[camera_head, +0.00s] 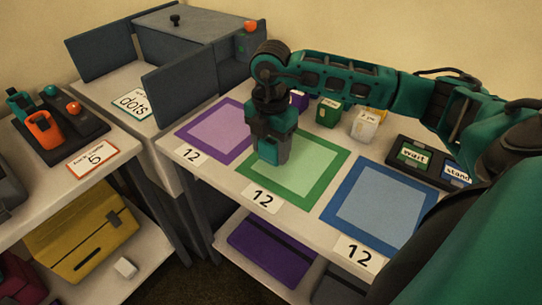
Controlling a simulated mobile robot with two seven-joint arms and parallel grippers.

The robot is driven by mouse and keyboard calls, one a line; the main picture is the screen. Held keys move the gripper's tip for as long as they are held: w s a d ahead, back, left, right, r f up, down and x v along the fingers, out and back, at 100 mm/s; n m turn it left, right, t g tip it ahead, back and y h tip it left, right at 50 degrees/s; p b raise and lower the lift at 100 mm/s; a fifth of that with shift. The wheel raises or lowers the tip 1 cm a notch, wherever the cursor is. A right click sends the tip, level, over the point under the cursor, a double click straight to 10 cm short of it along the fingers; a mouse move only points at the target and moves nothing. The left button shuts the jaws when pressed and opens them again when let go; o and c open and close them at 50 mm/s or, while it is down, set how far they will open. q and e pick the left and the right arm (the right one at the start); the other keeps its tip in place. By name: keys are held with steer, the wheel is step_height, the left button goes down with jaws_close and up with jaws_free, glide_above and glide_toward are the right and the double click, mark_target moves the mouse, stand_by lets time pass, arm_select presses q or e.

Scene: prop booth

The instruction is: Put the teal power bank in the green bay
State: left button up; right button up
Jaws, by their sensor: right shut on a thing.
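The green bay (327,181) is a green-bordered square with a pale green middle on the white table, with a "12" card at its front. My right gripper (272,155) points down over the left part of this bay. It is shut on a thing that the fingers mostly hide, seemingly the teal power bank. I cannot tell whether the held thing touches the bay. My left gripper is not in view.
A purple bay (198,151) lies left and a blue bay (345,220) right of the green one. Small labelled blocks, one green (328,114) and one white (366,126), stand behind. A black holder (431,163) is at right. A grey-walled box (190,45) stands at back left.

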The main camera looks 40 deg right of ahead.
mark_target(271, 157)
step_height(271, 157, down, 3)
steer(key=shift+f, duration=0.15)
steer(key=shift+f+b, duration=0.15)
steer(key=shift+b, duration=0.15)
steer(key=o, duration=1.1)
steer(key=shift+o, duration=0.2)
